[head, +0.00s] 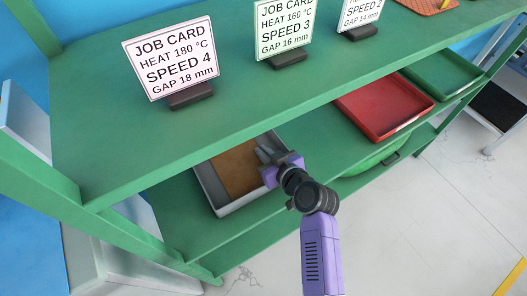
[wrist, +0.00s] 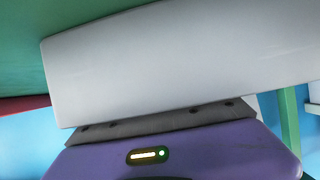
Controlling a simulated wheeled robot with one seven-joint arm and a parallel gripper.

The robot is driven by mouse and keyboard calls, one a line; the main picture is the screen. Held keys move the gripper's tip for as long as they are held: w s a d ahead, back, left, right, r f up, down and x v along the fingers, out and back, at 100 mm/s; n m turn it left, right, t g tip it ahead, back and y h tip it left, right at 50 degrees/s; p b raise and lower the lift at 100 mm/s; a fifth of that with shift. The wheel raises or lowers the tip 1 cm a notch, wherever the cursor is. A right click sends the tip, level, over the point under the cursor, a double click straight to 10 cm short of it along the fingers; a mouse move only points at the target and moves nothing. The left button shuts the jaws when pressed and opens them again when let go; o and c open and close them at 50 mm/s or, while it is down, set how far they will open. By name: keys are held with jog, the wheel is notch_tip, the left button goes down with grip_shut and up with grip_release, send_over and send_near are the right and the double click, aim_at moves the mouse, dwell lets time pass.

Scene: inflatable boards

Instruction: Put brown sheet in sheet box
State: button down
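A flat brown sheet (head: 236,170) shows inside a grey open tray (head: 240,206) on the middle shelf, at the lower left of the head view. No label marks this tray as the sheet box. My gripper (head: 266,154) is at the tray's right side, its grey fingers over or beside the sheet's right edge. In the wrist view a pale grey wall (wrist: 180,60), probably the tray's side, fills the space just beyond my gripper's dark front edge (wrist: 165,122). The finger gap is hidden, and I cannot tell whether anything is held.
A red tray (head: 385,104) and a green tray (head: 445,72) stand to the right on the shelf. The green upper shelf (head: 200,125) overhangs the grey tray and carries several job cards (head: 172,60). A green post (head: 40,160) stands at the left. Open floor (head: 450,200) lies to the right.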

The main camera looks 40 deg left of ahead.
jog(key=shift+f, duration=0.2)
jog(key=c, duration=1.6)
grip_release()
jog(key=shift+r, duration=0.1)
jog(key=shift+r, duration=0.1)
jog(key=shift+r, duration=0.1)
jog(key=p+v, duration=0.1)
jog(key=v, duration=1.1)
